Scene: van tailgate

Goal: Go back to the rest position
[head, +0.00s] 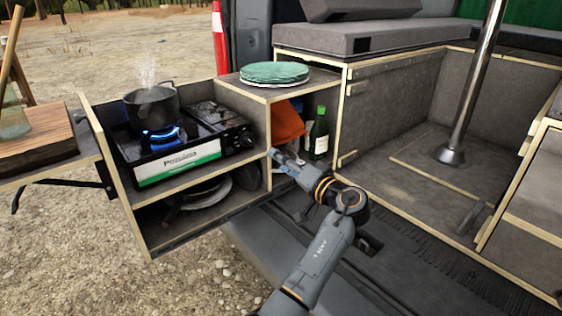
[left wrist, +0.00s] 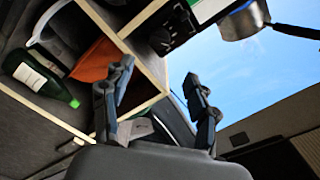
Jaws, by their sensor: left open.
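My left gripper (head: 281,162) is in front of the open cubby of the slide-out kitchen box, at the end of my bent arm. In the left wrist view its two fingers (left wrist: 158,80) stand well apart with nothing between them. An orange cloth (head: 287,124) and a green bottle (head: 319,134) are inside the cubby just beyond the gripper. They also show in the left wrist view, the cloth (left wrist: 96,60) and the bottle (left wrist: 42,84) both left of the fingers. My right gripper is in neither view.
A dark pot (head: 151,107) steams over a blue flame on the camping stove (head: 176,160). Green-topped plates (head: 274,73) lie on the box top. A wooden board (head: 40,140) is at the left. A metal pole (head: 474,90) stands at the right. The van floor right of my arm looks clear.

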